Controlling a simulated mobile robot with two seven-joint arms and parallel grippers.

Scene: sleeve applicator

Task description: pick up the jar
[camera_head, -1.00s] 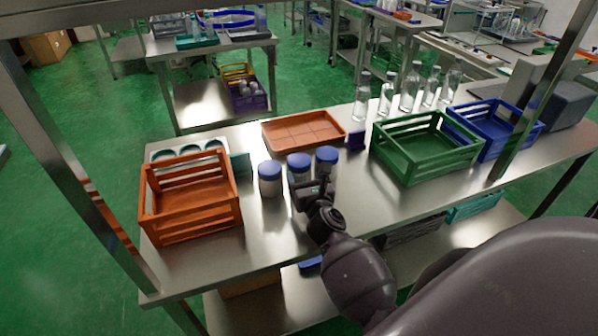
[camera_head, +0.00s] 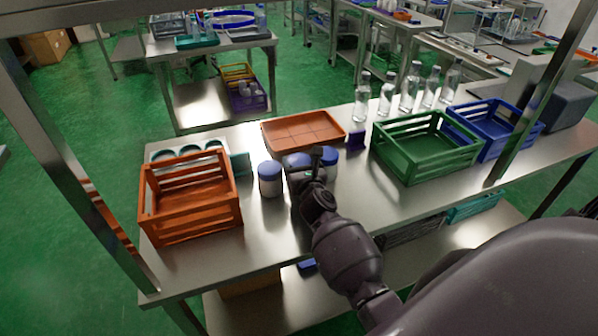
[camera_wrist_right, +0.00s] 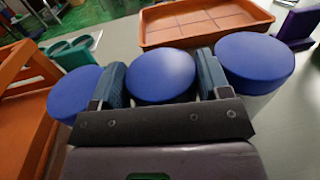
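Three white jars with blue lids stand in a row on the steel table: a left jar (camera_head: 270,179), a middle jar (camera_head: 297,161) and a right jar (camera_head: 329,161). My right gripper (camera_head: 305,162) is at the middle jar and partly hides it and the right jar. In the right wrist view, the right gripper (camera_wrist_right: 162,84) has one finger on each side of the middle jar's blue lid (camera_wrist_right: 162,75). The fingers look very close to the lid, but I cannot tell whether they press on it. My left gripper is not in view.
An orange crate (camera_head: 150,212) stands left of the jars, an orange tray (camera_head: 302,145) behind them. A green crate (camera_head: 425,172) and a blue crate (camera_head: 527,137) stand right. Glass bottles (camera_head: 386,97) line the back. The table front right of the orange crate is clear.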

